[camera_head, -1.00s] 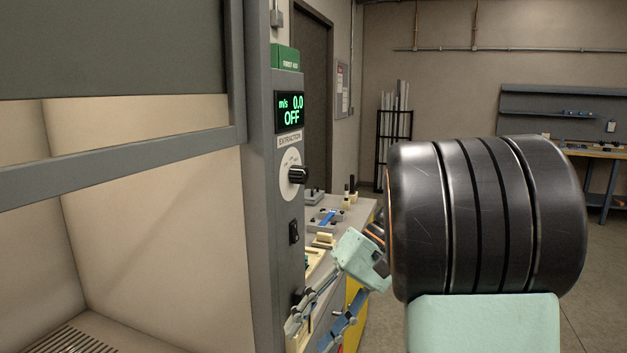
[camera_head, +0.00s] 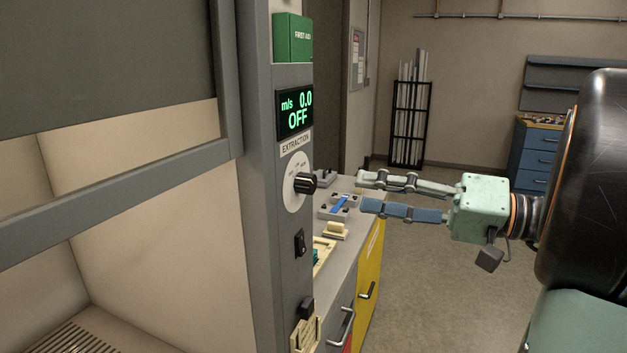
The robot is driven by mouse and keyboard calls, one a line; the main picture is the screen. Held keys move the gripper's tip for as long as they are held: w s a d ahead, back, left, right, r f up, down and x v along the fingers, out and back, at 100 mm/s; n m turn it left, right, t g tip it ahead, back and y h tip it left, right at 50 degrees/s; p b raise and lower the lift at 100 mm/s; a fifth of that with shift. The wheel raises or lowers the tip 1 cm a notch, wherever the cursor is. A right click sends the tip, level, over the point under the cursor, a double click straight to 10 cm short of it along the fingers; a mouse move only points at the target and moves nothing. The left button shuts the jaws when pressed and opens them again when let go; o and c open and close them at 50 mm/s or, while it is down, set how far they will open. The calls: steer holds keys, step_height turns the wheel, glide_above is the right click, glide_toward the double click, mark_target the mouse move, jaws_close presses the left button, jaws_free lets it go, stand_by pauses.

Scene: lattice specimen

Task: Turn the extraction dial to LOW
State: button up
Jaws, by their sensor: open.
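The extraction dial is a black knob (camera_head: 305,183) on a white round plate (camera_head: 291,186), on the grey post of the fume hood. The small lettering on the plate is too fine to read well. The display (camera_head: 295,113) above it reads 0.0 m/s and OFF in green. My gripper (camera_head: 366,193) is to the right of the knob in the picture, apart from it, with its fingers pointing left toward the post. The two fingers are spread and nothing is between them.
A black rocker switch (camera_head: 299,244) sits below the dial. A bench top (camera_head: 345,225) with small devices and a yellow-fronted cabinet (camera_head: 369,275) stands behind the post, under my gripper. A green first aid box (camera_head: 292,38) is above. Floor at right is clear.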

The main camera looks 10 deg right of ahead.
mark_target(314, 185)
steer(key=p+x, duration=0.1)
steer(key=x, duration=0.8)
steer(key=shift+w+a+p, duration=0.1)
steer(key=shift+a+p, duration=0.1)
steer(key=shift+p, duration=0.1)
steer(key=c, duration=1.2)
steer(key=shift+o, duration=0.2)
steer(key=shift+m, duration=0.4)
steer(key=m, duration=0.3)
steer(key=shift+m, duration=0.4)
steer(key=shift+m+p, duration=0.7)
steer(key=shift+m, duration=1.3)
